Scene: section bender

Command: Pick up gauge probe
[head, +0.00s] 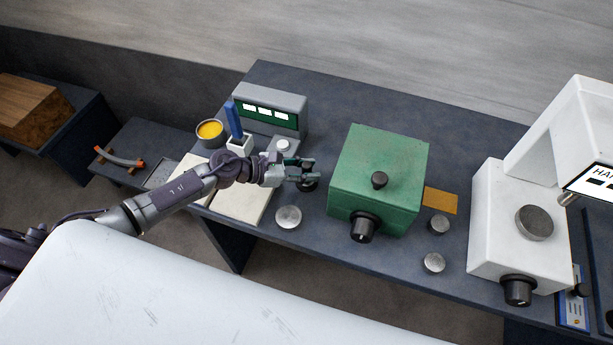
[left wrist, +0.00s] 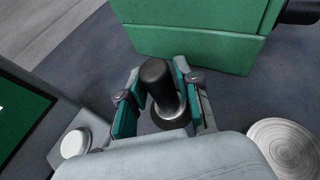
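The gauge probe appears to be the upright black cylinder with a round metal base (left wrist: 156,78) in the left wrist view. It stands on the bench between the two fingers of my left gripper (left wrist: 160,92). The fingers are apart, one on each side of it, and I see no clear grip. In the head view my left gripper (head: 312,171) is over the bench, left of the green box. Only a dark round part of the probe (head: 309,186) shows under the fingers there. My right gripper is not in view.
The green box (head: 385,165) with black knobs stands close to the right of the gripper. A grey display unit (head: 270,108) is behind it. A metal disc (head: 288,217) lies at the front. A white machine (head: 500,220) stands farther right.

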